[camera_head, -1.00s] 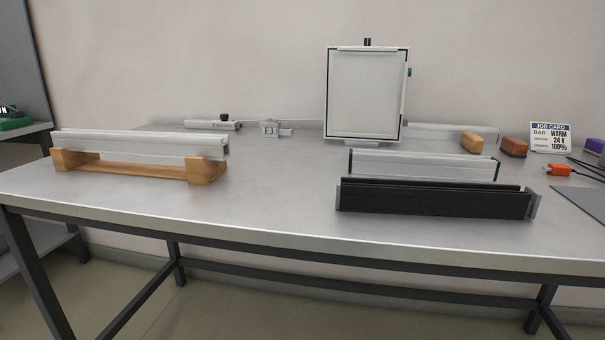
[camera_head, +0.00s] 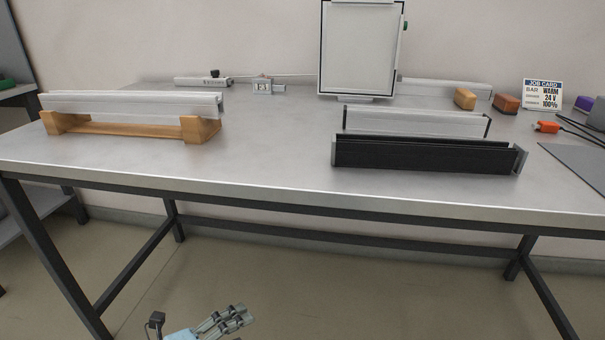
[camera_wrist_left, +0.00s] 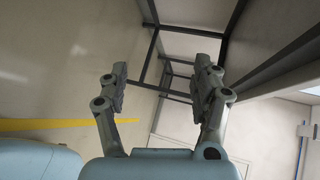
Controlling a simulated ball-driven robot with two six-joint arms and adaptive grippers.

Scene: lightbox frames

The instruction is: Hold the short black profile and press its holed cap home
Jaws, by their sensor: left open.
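The short black profile (camera_head: 425,156) lies lengthwise along the front right of the table. A grey end cap (camera_head: 520,161) stands at its right end and looks slightly angled. A thin grey edge shows at its left end. No hole can be made out at this size, so I cannot tell which cap is the holed one. My left gripper (camera_head: 232,318) is below the table's front edge, at the bottom of the head view, well away from the profile. In the left wrist view, its two fingers (camera_wrist_left: 162,80) are apart with nothing between them. My right gripper is out of view.
A silver profile (camera_head: 415,122) lies just behind the black one. A pale profile rests on a wooden cradle (camera_head: 130,130) at left. A framed white panel (camera_head: 358,50) stands at the back. The table's middle (camera_head: 270,150) is clear; its front edge (camera_head: 270,198) lies above my left gripper.

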